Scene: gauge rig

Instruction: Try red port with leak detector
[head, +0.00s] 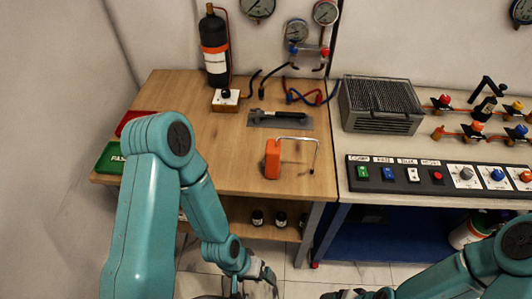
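The leak detector appears to be the orange handheld body (272,159) with a thin bent metal probe, upright near the front right of the wooden bench. The red port (325,53) is a small red fitting on the back wall, beside a blue fitting (293,48), below the gauges. My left gripper (264,276) hangs low in front of the bench, apart from the detector; its finger gap is unclear. My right gripper (350,294) is at the bottom edge, partly cut off. Neither gripper touches the detector.
A wrench (278,115) lies on a grey mat behind the detector. A black bottle (215,48) stands at the back left. Red (134,119) and green (110,157) trays sit at the left edge. A grilled metal box (382,106) and switch panel (430,176) are right.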

